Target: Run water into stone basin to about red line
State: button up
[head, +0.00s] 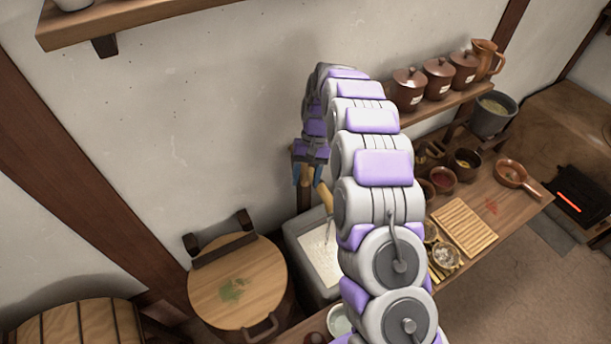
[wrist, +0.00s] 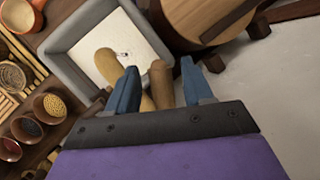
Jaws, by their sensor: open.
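The stone basin (head: 298,238) is a grey square trough with a pale inside, below my gripper and partly hidden by my arm. It also shows in the wrist view (wrist: 62,52). A wooden tap spout (wrist: 108,66) reaches over the basin; it shows in the head view too (head: 325,196). The wooden tap handle (wrist: 160,84) stands between my gripper's blue fingers. My gripper (head: 308,173) is open, one finger on each side of the handle, with gaps visible in the wrist view. I see no red line, and I cannot tell whether water is running or in the basin.
A round wooden-lidded tub (head: 238,285) stands left of the basin. The counter (head: 510,215) on the right holds several small bowls, a slatted board (head: 464,228) and a pan (head: 511,173). A shelf (head: 440,108) above holds lidded jars and a jug.

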jog(key=p+v, duration=0.3)
jog(key=v, duration=0.9)
jog(key=shift+w+a+f, duration=0.1)
dwell(6.7)
